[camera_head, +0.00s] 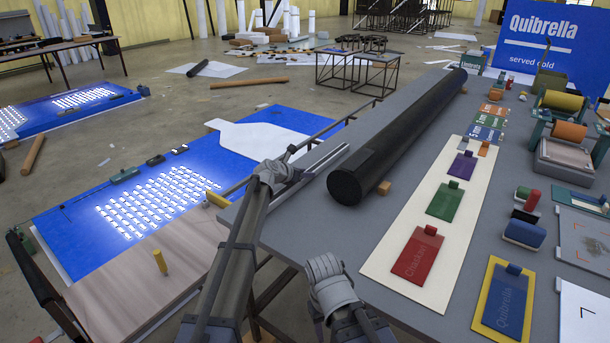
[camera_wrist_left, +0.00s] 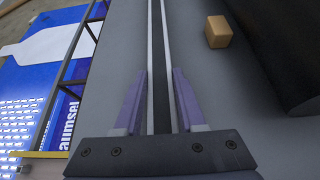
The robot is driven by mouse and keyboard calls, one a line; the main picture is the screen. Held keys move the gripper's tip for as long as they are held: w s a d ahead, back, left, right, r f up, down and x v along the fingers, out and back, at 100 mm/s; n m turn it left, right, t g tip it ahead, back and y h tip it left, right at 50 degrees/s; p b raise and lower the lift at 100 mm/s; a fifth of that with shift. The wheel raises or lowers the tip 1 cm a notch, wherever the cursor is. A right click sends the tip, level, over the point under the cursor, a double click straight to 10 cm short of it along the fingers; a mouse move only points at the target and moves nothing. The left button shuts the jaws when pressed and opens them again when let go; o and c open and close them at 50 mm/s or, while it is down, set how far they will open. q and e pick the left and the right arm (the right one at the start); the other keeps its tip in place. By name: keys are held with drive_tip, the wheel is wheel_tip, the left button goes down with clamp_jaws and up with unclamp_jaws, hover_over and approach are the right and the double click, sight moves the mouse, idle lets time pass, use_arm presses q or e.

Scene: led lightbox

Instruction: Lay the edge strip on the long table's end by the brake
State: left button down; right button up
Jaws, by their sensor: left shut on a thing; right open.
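The edge strip (camera_head: 325,166) is a long, thin grey metal profile. My left gripper (camera_head: 278,173) is shut on it, and the strip points up and right along the left edge of the long grey table (camera_head: 300,225). I cannot tell whether the strip touches the top. In the left wrist view the strip (camera_wrist_left: 161,50) runs lengthwise between the two purple fingers of the left gripper (camera_wrist_left: 159,100). My right gripper (camera_head: 325,270) is open and empty, by the table's near left edge. I cannot make out the brake.
A black roll (camera_head: 400,140) lies on the table right of the strip, with a small wooden block (camera_head: 384,187) beside it, also in the wrist view (camera_wrist_left: 218,31). A cream board (camera_head: 395,255) carries coloured tags.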

use_arm(q)
drive_tip(key=c, duration=0.5)
unclamp_jaws()
drive_tip(key=shift+r+p, duration=0.15)
drive_tip(key=shift+p, duration=0.15)
wheel_tip(320, 180, up, 6)
drive_tip(key=f+p, duration=0.1)
drive_tip(key=p, duration=0.4)
hover_over(286, 189)
drive_tip(key=shift+w+d+r, duration=0.25)
drive_tip(key=shift+w+d, duration=0.1)
drive_tip(key=shift+w, duration=0.05)
drive_tip(key=shift+s+a+r+p, duration=0.1)
drive_tip(key=shift+s+a+p, duration=0.2)
